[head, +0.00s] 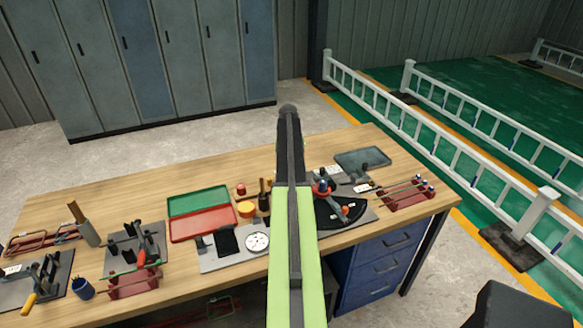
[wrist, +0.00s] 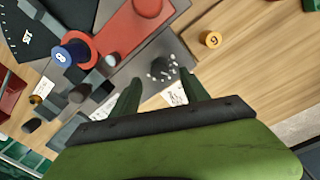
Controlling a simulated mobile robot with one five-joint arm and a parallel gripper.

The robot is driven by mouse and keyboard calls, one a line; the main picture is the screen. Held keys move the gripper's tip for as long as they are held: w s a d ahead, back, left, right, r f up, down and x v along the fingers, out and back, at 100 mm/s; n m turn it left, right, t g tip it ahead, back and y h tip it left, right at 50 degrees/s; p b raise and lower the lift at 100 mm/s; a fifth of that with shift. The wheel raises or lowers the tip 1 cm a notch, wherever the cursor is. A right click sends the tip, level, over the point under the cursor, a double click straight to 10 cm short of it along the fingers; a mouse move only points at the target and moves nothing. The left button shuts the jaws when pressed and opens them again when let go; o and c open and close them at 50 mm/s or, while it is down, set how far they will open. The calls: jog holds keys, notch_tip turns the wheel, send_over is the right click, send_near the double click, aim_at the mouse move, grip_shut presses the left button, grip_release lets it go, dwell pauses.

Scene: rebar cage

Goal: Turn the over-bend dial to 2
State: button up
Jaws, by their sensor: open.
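In the wrist view a small dark round knob (wrist: 159,69) with white marks around it sits on a grey plate (wrist: 186,58). It looks like the over-bend dial, but its numbers and setting are too small to read. My gripper (wrist: 158,77) is open, its two fingers apart on either side of the knob's near side; I cannot tell whether they touch it. Beside it are a red lever (wrist: 125,38), a blue knob marked 8 (wrist: 62,57) and a black angle plate (wrist: 22,30). In the head view my arm hides my gripper and part of this bender (head: 345,212).
An orange disc marked 6 (wrist: 211,39) lies near the plate. On the bench (head: 130,190) are a white-faced dial (head: 257,242), green (head: 198,200) and red (head: 202,223) trays, a grey tray (head: 362,160) and a red rack (head: 405,194). Bare wood lies along the back.

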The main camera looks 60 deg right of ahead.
notch_tip(320, 180, up, 12)
jog(key=p, duration=1)
jog(key=shift+w+a+r, duration=0.15)
jog(key=shift+w, duration=0.1)
